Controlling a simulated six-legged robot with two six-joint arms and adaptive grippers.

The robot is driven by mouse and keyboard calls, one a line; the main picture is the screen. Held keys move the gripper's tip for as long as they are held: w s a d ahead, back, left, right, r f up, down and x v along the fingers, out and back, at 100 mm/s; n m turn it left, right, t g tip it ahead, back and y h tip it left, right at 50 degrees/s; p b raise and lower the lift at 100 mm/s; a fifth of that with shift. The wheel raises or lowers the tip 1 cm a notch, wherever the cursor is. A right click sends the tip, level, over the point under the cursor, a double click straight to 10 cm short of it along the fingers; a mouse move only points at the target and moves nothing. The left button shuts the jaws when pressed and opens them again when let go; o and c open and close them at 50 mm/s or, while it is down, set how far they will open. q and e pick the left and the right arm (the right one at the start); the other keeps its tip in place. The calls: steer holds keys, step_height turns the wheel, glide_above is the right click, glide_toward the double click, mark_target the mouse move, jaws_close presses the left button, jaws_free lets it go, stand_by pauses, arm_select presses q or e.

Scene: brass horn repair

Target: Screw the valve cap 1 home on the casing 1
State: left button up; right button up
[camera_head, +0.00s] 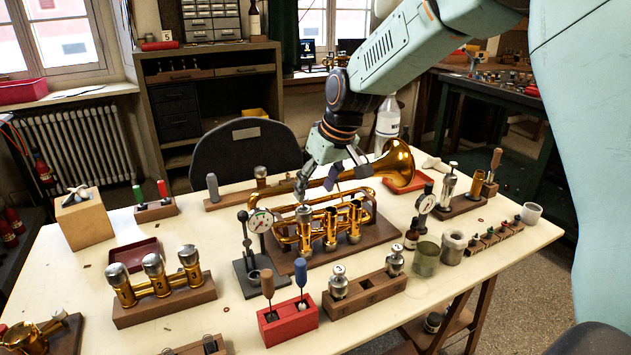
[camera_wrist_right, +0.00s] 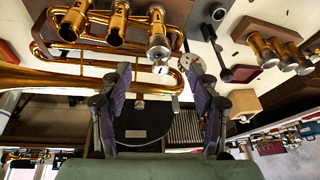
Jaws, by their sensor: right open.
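The brass horn (camera_head: 401,166) lies on a brown wooden stand, with three upright valve casings in a row. Casing 1 (camera_head: 305,234) is the leftmost in the head view and carries a silver valve cap 1 (camera_head: 304,213) on its top. In the right wrist view the cap (camera_wrist_right: 159,53) sits on the end of the casing (camera_wrist_right: 157,24); I cannot tell how far it is screwed on. My right gripper (camera_head: 318,184) is open just above the cap. In the wrist view its fingers (camera_wrist_right: 160,76) stand apart, with nothing between their tips. My left gripper is not in view.
A dial gauge (camera_head: 260,221) stands close left of casing 1. In front are a wooden rack (camera_head: 368,291) with silver parts and a red tool block (camera_head: 288,325). A numbered valve block (camera_head: 165,305) is at the front left. Cups (camera_head: 427,260) stand at the right.

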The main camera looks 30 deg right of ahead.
mark_target(305, 202)
steer(key=shift+w+n, duration=0.4)
steer(key=shift+n, duration=0.4)
steer(key=b+x, duration=0.1)
steer(key=x, duration=0.6)
steer(key=shift+w+f+b, duration=0.1)
steer(key=shift+f+b, duration=0.1)
steer(key=shift+b, duration=0.15)
jaws_close()
steer(key=shift+a+m+t+h+p, duration=0.15)
steer(key=shift+m+h+p, duration=0.25)
steer(key=shift+m+p, duration=1.15)
steer(key=shift+m+t+h+p, duration=0.15)
steer(key=shift+m+h+p, duration=0.3)
steer(key=shift+p, duration=2.1)
steer(key=shift+m+p, duration=0.55)
steer(key=shift+m, duration=0.05)
